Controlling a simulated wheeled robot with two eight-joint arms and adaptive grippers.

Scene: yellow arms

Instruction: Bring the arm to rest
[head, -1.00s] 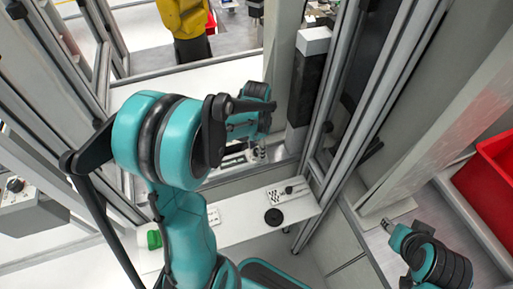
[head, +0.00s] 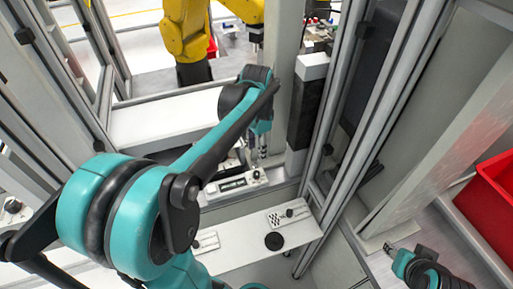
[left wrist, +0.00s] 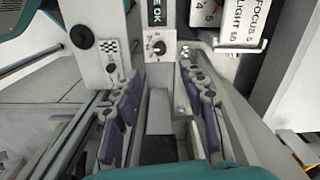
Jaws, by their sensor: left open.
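My left arm, teal and black, reaches in from the lower left of the head view. Its gripper (head: 257,150) points down at the back of the cell, just above a device panel (head: 238,184) with a small display. In the left wrist view the two fingers (left wrist: 160,108) are spread apart, with nothing seen held between them. The panel with a round knob (left wrist: 156,46) lies beyond the fingertips. My right gripper (head: 390,247) shows small at the lower right over a grey surface; its jaw state is unclear.
A white ledge (head: 240,249) bears a black disc (head: 274,241) and a checkered plate (head: 289,216). Metal frame posts (head: 355,120) stand close to the right of my left gripper. A red bin (head: 493,185) is at right. A yellow arm (head: 185,30) stands behind the cell.

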